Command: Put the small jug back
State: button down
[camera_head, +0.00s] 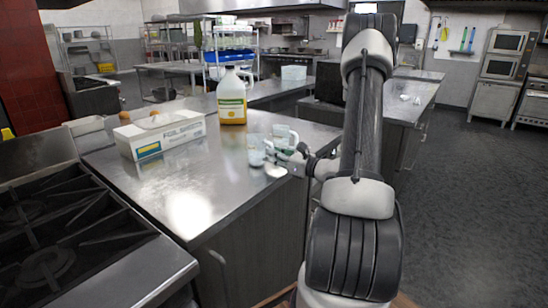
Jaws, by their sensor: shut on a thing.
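My gripper (279,157) is at the end of my arm, over the right part of the steel counter (223,172). Its fingers are shut on a small clear jug (281,134), which has a handle on its right side. The fingers hide the jug's lower part, so I cannot tell whether its base touches the counter. A second small clear vessel (257,150) is just left of the fingers and close to the jug.
A white box (160,136) with printed labels stands on the counter at left. A large bottle (232,100) with a yellowish lower part stands behind. A stove (45,260) is at front left. The counter's front left is clear.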

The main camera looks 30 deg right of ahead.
jog(key=shift+f, duration=0.2)
jog(key=shift+f, duration=0.15)
jog(key=c, duration=1.5)
grip_release()
